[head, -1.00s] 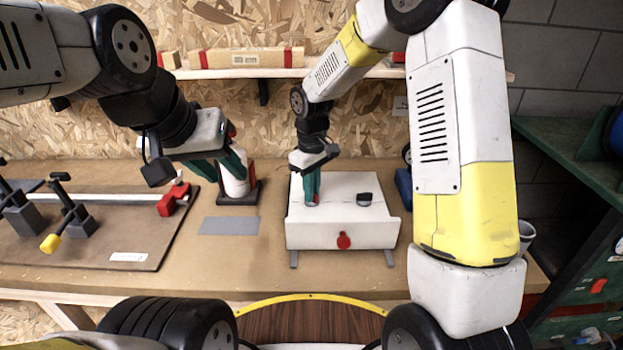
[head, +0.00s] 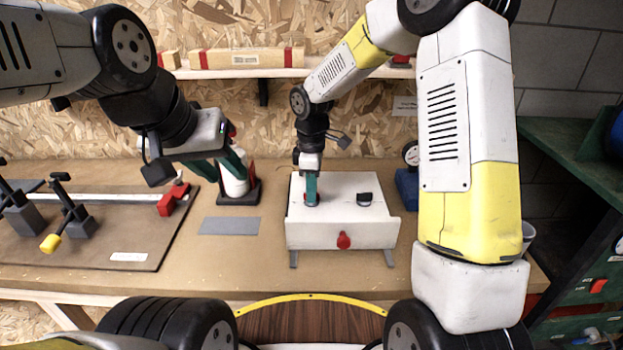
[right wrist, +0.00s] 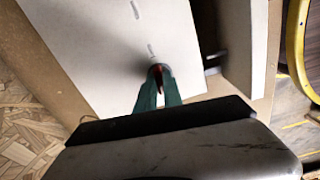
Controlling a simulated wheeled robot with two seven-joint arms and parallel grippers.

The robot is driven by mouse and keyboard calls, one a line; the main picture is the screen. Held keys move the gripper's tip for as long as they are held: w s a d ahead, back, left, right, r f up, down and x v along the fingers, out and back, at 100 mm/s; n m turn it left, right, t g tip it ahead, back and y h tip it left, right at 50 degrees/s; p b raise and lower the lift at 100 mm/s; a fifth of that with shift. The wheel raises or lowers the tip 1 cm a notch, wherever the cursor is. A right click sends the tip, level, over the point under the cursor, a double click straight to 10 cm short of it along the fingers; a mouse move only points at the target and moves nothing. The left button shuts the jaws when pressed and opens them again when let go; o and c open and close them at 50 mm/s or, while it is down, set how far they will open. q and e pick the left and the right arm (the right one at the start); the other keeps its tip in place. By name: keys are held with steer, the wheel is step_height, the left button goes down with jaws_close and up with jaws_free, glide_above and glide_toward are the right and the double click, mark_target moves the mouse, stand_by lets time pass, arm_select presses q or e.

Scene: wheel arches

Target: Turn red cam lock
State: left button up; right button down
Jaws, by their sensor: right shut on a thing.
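The white box (head: 335,192) stands on the workbench, with a red knob (head: 344,240) on its front face and a black knob (head: 364,199) on its top. My right gripper (head: 311,197) points down at the left part of the box top. In the right wrist view its green fingers (right wrist: 160,82) are shut on the red cam lock (right wrist: 158,70), which they mostly hide. My left gripper (head: 226,170) is open, its green fingers apart, near a white cylinder (head: 236,182) in a black stand; contact cannot be told.
A grey plate (head: 229,225) lies on the bench left of the box. A brown board (head: 90,228) with clamps and a red block (head: 172,200) is further left. A blue object with a gauge (head: 410,155) stands right of the box. A shelf (head: 270,72) runs behind.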

steer(key=shift+w+r, duration=0.1)
stand_by(0.3)
steer(key=c, duration=1.5)
jaws_free()
steer(key=shift+r, duration=3.85)
steer(key=s+d+r+m+t, duration=0.2)
steer(key=s+d+r+m, duration=0.4)
steer(key=s+d+r, duration=0.25)
steer(key=s+d+r+m+t, duration=0.1)
steer(key=s+m, duration=0.2)
steer(key=s, duration=0.1)
steer(key=s+d+r+m+t+y, duration=0.1)
steer(key=s+d+m, duration=0.1)
steer(key=s+m, duration=0.1)
steer(key=s+d+r+m+t+y, duration=0.1)
steer(key=s+d+r+m+t, duration=0.1)
steer(key=s+m, duration=0.2)
steer(key=shift+s+d, duration=0.25)
steer(key=shift+s, duration=0.8)
